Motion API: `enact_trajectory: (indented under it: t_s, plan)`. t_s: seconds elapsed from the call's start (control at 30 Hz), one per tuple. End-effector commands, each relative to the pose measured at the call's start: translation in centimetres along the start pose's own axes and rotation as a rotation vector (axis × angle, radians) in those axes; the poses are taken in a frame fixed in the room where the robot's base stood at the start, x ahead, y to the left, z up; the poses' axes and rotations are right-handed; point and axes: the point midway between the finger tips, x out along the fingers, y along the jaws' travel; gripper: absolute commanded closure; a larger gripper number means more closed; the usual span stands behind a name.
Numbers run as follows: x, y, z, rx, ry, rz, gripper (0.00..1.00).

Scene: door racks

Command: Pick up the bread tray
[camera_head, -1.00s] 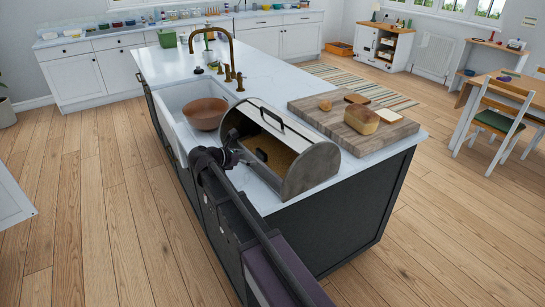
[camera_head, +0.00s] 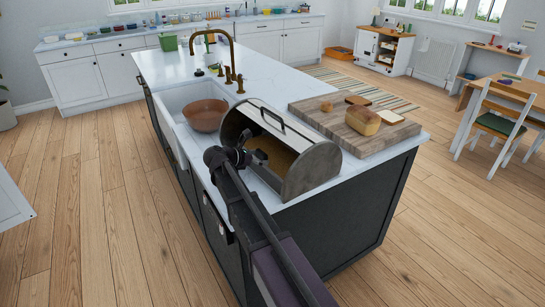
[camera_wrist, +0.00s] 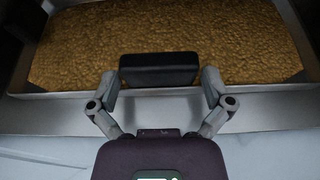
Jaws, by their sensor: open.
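The bread tray (camera_wrist: 165,30) fills the top of the wrist view, with a golden, crumb-textured floor and a grey metal rim. Its black handle (camera_wrist: 158,69) stands at the near edge. My gripper (camera_wrist: 160,86) is open, with one finger on each side of the handle; I cannot tell whether they touch it. In the head view the tray (camera_head: 280,156) sits inside the open metal bread bin (camera_head: 312,172) on the island. My gripper (camera_head: 248,158) is at the bin's open left side.
The bin's raised lid with a dark handle (camera_head: 273,120) is above the tray. A wooden board (camera_head: 388,134) with a loaf (camera_head: 362,121) and slices lies behind the bin. A brown bowl (camera_head: 206,115) is in the sink to the left. Wood floor is clear around the island.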

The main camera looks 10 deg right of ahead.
Motion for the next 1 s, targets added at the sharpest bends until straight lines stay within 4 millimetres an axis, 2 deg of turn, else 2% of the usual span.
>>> enact_trajectory:
  t_s: [0.03,0.2,0.73,0.77,1.0]
  plan:
    - [0.7,0.0,-0.2,0.000,0.000,-0.001,0.00]
    - [1.6,0.0,0.0,-0.001,0.000,0.001,0.00]
    - [1.7,-0.1,0.1,0.000,0.000,-0.001,0.00]
    - [1.7,-0.1,0.1,0.000,0.000,-0.001,0.03]
    - [1.7,-0.1,0.1,0.000,0.000,-0.001,0.74]
